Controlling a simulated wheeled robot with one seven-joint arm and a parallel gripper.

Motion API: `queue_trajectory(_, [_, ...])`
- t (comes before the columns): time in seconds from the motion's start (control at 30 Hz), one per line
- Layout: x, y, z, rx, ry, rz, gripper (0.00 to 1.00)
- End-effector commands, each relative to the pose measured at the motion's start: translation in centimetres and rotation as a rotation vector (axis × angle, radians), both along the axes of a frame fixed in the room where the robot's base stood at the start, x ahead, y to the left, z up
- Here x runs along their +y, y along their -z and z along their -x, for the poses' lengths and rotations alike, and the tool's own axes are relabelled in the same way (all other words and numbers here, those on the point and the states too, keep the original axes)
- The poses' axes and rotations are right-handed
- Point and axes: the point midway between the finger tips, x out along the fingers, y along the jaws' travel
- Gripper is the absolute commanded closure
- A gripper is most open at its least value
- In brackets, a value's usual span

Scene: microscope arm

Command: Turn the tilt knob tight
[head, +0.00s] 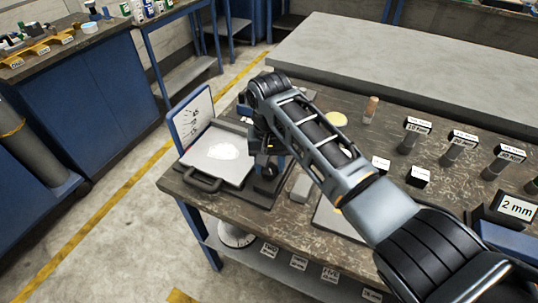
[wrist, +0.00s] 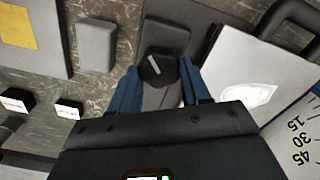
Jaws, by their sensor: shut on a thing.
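A black knob (wrist: 158,70) with a pale line on its face shows in the wrist view, in front of a dark grey base (wrist: 166,36). My gripper (wrist: 160,86) has its two blue fingers on either side of the knob, shut on it. In the head view my arm reaches over the bench, and the wrist hides most of the gripper and knob. A light plate (head: 217,153) with a white patch and a dark handle lies left of the gripper. A blue-edged upright board (head: 187,122) stands behind it; its scale (wrist: 301,133) reads 15, 30, 45 in the wrist view.
A grey block (wrist: 96,45) and a grey plate with a yellow patch (wrist: 30,35) lie left of the knob in the wrist view. Labelled posts (head: 412,137) and a "2 mm" block (head: 507,209) stand on the right of the bench (head: 350,130). The long grey slab behind is bare.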

Motion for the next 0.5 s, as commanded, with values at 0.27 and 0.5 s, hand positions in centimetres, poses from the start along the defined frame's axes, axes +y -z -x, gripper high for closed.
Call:
queue_trajectory(0.27, [-0.05,-0.08,0.04,0.001,0.262,-0.002,0.84])
queue_trajectory(0.5, [-0.17,0.01,0.03,0.000,0.472,0.001,0.84])
